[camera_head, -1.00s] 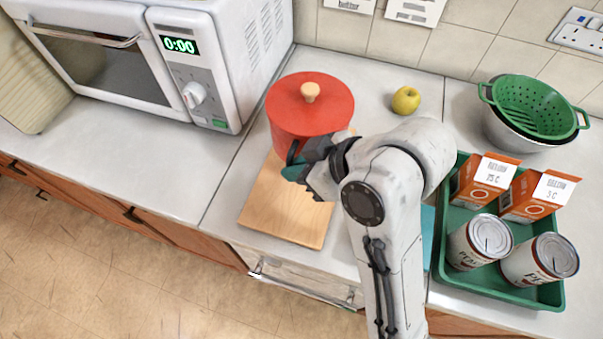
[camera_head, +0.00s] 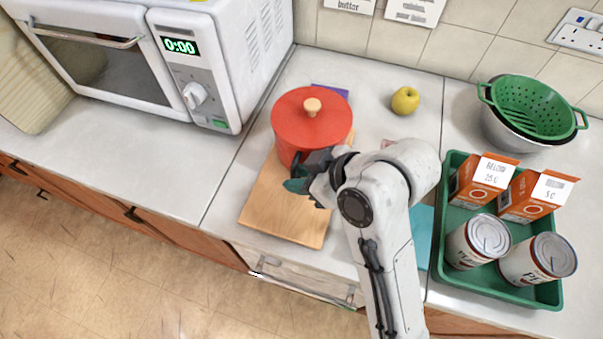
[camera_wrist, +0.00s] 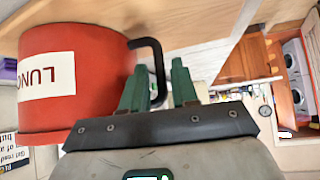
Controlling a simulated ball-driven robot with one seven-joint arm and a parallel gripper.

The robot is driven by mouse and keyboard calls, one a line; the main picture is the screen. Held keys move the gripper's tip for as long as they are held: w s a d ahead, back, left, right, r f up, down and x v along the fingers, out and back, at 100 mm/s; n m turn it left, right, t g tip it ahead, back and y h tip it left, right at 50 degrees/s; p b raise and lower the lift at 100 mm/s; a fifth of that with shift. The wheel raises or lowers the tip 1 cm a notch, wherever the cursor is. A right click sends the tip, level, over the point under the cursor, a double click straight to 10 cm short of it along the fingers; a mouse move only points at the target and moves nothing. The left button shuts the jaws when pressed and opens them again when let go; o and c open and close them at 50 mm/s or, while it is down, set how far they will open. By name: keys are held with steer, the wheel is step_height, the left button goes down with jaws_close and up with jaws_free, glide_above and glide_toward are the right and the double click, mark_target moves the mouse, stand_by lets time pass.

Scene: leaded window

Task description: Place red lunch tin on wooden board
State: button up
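The red lunch tin (camera_head: 300,131) is a round red pot with a red lid and a pale wooden knob. It is upright over the upper part of the wooden board (camera_head: 285,214); I cannot tell whether its base touches the board. My gripper (camera_head: 296,180) is at the tin's near side. In the wrist view, the tin (camera_wrist: 105,70) appears upside down with a white label reading LUNC, and its black handle (camera_wrist: 160,70) stands between the green fingers of my gripper (camera_wrist: 160,85), which appear closed around it. The contact is partly hidden.
A green tray (camera_head: 545,293) with cartons and cans stands at the right. A yellow apple (camera_head: 405,101) lies behind, and a purple item (camera_head: 331,91) shows behind the tin. A green colander (camera_head: 535,105) is back right, a microwave (camera_head: 220,60) left. Counter left of the board is clear.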

steer(key=shift+o, duration=0.7)
steer(key=shift+r, duration=0.1)
steer(key=shift+d+r, duration=0.15)
steer(key=v, duration=1.1)
steer(key=shift+s+d+r+p, duration=0.2)
steer(key=shift+r+p, duration=0.05)
steer(key=shift+p, duration=0.05)
